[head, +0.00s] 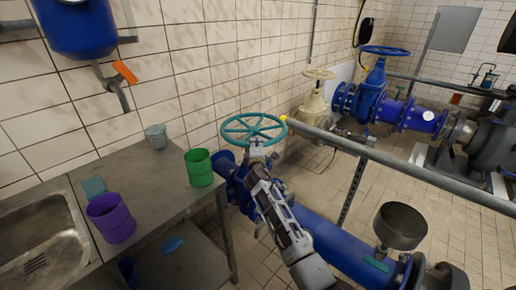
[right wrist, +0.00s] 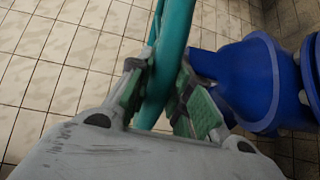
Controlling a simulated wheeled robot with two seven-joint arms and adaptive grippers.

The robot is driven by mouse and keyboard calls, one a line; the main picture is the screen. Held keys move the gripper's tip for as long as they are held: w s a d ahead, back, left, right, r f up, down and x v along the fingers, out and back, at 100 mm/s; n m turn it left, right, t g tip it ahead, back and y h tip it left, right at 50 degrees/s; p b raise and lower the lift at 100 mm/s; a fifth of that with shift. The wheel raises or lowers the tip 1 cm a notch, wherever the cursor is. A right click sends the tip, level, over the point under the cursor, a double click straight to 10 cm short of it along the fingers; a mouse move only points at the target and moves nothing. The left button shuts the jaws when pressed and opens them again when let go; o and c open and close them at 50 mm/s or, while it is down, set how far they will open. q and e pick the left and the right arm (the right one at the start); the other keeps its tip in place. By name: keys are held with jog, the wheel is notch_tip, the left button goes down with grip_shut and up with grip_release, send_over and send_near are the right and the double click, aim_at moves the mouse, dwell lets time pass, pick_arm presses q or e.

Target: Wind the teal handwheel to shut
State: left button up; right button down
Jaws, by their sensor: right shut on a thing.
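The teal handwheel (head: 240,122) sits level on top of the blue pipe valve, in the middle of the head view. My right gripper (head: 257,150) reaches its near rim from below and in front. In the right wrist view the teal rim (right wrist: 172,45) passes between the two green-padded fingers of my right gripper (right wrist: 160,95), which are shut on it. The blue valve body (right wrist: 243,75) shows at the right there. The wheel's hub and stem are partly hidden behind the gripper in the head view. My left gripper is not in view.
A steel bench (head: 150,190) with a green mug (head: 199,168), purple mug (head: 112,218) and grey cup (head: 157,136) stands at left. A grey rail (head: 400,166) crosses at right. A funnel-like bowl (head: 400,226) stands over the blue pipe (head: 335,238). Another valve has a blue handwheel (head: 386,51).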

jog(key=shift+s+a+f, duration=0.15)
jog(key=shift+a+f, duration=0.1)
jog(key=shift+a, duration=0.1)
jog(key=c, duration=1.3)
grip_release()
jog(key=shift+r, duration=0.15)
jog(key=shift+d, duration=0.1)
jog(key=shift+d+r, duration=0.1)
jog(key=shift+r, duration=0.1)
